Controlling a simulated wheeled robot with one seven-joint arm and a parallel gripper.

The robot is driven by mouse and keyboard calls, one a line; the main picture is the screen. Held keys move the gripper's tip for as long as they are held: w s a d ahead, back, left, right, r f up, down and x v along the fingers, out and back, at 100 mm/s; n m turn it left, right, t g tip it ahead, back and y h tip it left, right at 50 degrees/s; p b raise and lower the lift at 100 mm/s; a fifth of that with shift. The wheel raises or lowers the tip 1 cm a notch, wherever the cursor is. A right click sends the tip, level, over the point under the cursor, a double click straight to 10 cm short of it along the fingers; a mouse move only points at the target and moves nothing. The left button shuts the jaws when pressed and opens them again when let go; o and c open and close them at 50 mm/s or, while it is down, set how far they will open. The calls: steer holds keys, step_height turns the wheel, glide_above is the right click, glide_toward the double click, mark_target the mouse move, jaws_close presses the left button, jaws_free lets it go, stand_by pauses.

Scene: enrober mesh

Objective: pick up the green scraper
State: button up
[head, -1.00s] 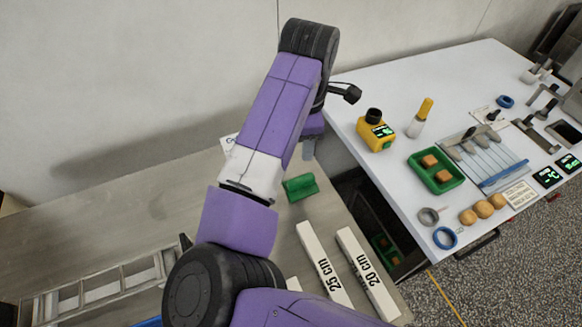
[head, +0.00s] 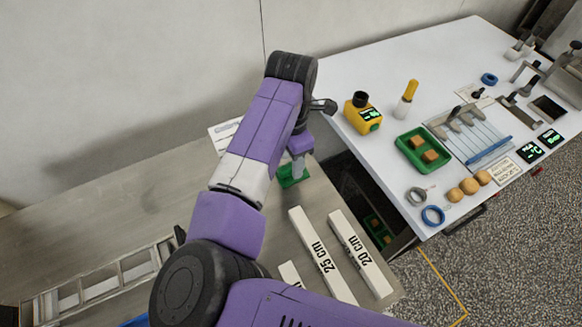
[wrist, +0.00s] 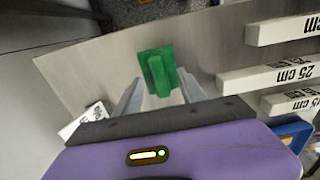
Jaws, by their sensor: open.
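The green scraper (head: 292,177) lies on the grey bench top (head: 165,205), partly hidden behind my gripper in the head view. In the wrist view the green scraper (wrist: 158,72) shows as a flat green plate with a raised green ridge along its middle. My gripper (wrist: 160,88) is open, with one finger on each side of the scraper's near end. The fingers look apart from the scraper. In the head view my gripper (head: 298,168) points down just over the scraper. I cannot tell the exact height gap.
White bars marked 25 cm (head: 322,255) and 20 cm (head: 361,253) lie on the bench nearby. A white card (head: 222,136) lies behind the arm. A metal ladder-like frame (head: 100,288) is at left. A white table (head: 440,90) with a green tray (head: 422,151) stands at right, past a dark gap.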

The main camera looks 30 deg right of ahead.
steer(key=shift+f, duration=0.35)
steer(key=shift+c, duration=0.5)
jaws_close()
step_height(320, 180, up, 20)
